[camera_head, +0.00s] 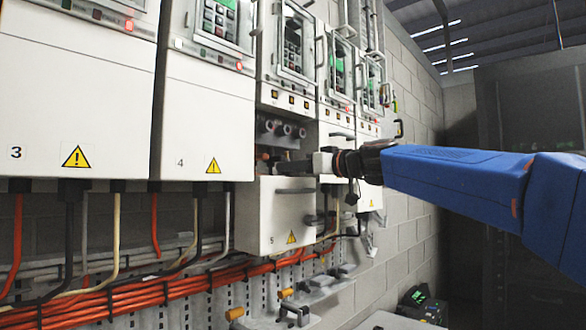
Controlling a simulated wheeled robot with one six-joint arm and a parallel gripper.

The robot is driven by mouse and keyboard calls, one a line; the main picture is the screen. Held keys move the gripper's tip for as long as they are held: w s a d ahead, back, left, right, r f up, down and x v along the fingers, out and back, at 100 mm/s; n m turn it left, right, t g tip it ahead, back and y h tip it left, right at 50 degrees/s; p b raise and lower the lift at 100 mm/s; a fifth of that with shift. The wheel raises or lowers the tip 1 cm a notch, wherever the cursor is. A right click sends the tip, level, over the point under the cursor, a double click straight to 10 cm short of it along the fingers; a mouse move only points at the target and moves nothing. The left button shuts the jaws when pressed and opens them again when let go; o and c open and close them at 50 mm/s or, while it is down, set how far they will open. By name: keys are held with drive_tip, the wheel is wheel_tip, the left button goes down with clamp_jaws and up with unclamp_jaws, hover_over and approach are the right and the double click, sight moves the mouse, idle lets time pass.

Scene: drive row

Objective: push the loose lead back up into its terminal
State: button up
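The lower front of the fifth drive is open, with its white cover (288,222) sitting low beneath the opening. Round grey terminals (284,129) show in a row inside the opening. My gripper (284,167) reaches in from the right at the level of the opening, below those terminals and just above the cover's top edge. Its fingers are seen side-on and look dark; whether they are apart or closed on something is unclear. A small orange-brown and dark piece shows by the fingertips. I cannot tell whether it is the loose lead. No lead end is clearly visible.
Closed drives 3 (75,105) and 4 (205,125) stand to the left, with more drives beyond on the right. Orange, black and cream cables run along the wall below. Grey brackets stick out low down. Open room lies at the right.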

drive_tip(key=shift+a, duration=0.1)
drive_tip(key=shift+w, duration=0.1)
clamp_jaws()
drive_tip(key=shift+r, duration=1.35)
unclamp_jaws()
drive_tip(key=shift+s, duration=0.25)
drive_tip(key=shift+w, duration=0.15)
drive_tip(key=shift+s+d, duration=0.25)
drive_tip(key=shift+d, duration=0.2)
drive_tip(key=v, duration=1.6)
drive_tip(key=shift+s, duration=0.45)
